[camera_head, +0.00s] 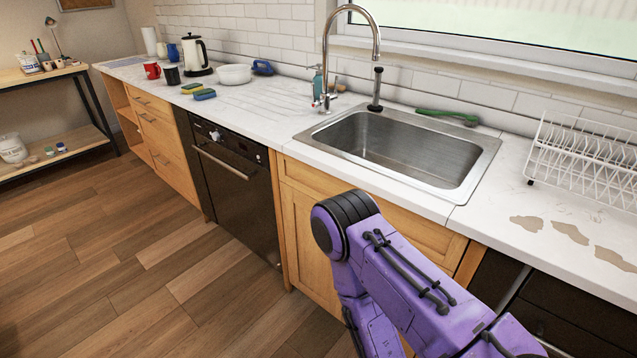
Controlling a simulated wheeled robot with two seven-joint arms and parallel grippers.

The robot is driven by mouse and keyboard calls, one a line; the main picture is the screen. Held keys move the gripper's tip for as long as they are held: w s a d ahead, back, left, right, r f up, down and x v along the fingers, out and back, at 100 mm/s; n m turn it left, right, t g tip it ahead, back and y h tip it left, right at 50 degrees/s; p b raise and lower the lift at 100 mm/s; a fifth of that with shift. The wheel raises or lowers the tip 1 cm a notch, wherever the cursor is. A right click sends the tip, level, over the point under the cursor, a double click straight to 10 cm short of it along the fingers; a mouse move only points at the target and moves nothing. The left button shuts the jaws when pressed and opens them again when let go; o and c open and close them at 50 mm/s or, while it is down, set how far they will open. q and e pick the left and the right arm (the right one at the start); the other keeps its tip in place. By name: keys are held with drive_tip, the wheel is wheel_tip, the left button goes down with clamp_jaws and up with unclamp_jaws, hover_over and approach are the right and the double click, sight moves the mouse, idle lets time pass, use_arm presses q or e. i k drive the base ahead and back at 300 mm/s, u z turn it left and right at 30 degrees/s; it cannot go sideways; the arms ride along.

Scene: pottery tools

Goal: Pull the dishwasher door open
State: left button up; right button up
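The dishwasher (238,200) is a black-fronted appliance under the counter, left of the sink cabinet. Its door is shut, flush with the cabinets. A silver bar handle (221,162) runs across the top of the door, below a control panel (232,145) with a knob. A purple arm of mine comes in from the lower right and bends down in front of the sink cabinet, to the right of the dishwasher and apart from it. Its gripper is below the frame edge. My other arm does not show. Neither gripper is in view.
The wood floor (170,270) in front of the dishwasher is clear. The counter above holds a steel sink (400,150), sponges (197,91), a white bowl (235,74), mugs and a kettle (195,54). A white dish rack (585,160) stands at the right. Wooden drawers (160,140) adjoin on the left.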

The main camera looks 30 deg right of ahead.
sight(240, 183)
drive_tip(key=z, duration=0.1)
drive_tip(key=k, duration=0.45)
drive_tip(key=u, duration=1)
drive_tip(key=i, duration=1.95)
drive_tip(key=z, duration=1.2)
drive_tip(key=i, duration=0.75)
drive_tip(key=z, duration=0.9)
